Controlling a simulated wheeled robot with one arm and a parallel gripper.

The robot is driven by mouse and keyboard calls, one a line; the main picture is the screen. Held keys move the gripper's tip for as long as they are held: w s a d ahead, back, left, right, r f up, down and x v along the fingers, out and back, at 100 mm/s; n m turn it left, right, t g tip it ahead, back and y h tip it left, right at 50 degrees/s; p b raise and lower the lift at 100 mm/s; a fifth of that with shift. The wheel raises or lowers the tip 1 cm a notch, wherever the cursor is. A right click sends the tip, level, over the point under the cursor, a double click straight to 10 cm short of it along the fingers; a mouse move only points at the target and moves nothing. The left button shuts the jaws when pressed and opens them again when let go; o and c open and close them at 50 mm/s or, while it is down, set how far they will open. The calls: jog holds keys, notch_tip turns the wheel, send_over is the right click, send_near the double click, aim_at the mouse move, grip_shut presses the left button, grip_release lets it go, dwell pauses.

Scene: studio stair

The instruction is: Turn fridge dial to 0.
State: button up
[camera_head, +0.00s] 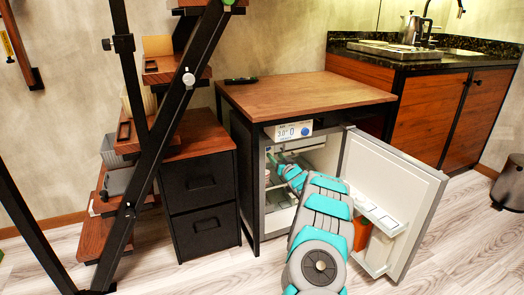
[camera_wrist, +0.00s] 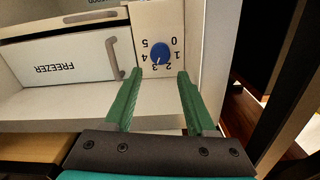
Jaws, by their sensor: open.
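The fridge dial is a round blue knob (camera_wrist: 160,53) on a pale panel with printed numbers. It shows upside down in the wrist view. Its light pointer mark seems to face the 3, though this is small; the 0 is at the knob's upper right. My gripper (camera_wrist: 159,73) is open, with its green fingers on either side of the space just in front of the knob. No contact with the knob is clear.
A freezer compartment with a handle (camera_wrist: 114,57) is beside the dial panel. The fridge door (camera_head: 394,190) stands open to the right, with items on its shelves. A wooden top (camera_head: 300,91) covers the fridge; a black drawer cabinet (camera_head: 203,190) and stairs stand left.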

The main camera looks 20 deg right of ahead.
aim_at(268, 148)
jog(key=w, duration=0.4)
jog(key=w+f, duration=0.1)
jog(key=w, duration=0.1)
jog(key=shift+w+a+p, duration=0.1)
jog(key=shift+p, duration=0.2)
jog(key=shift+w+r, duration=0.15)
jog(key=shift+w, duration=0.8)
jog(key=shift+c, duration=0.4)
grip_shut()
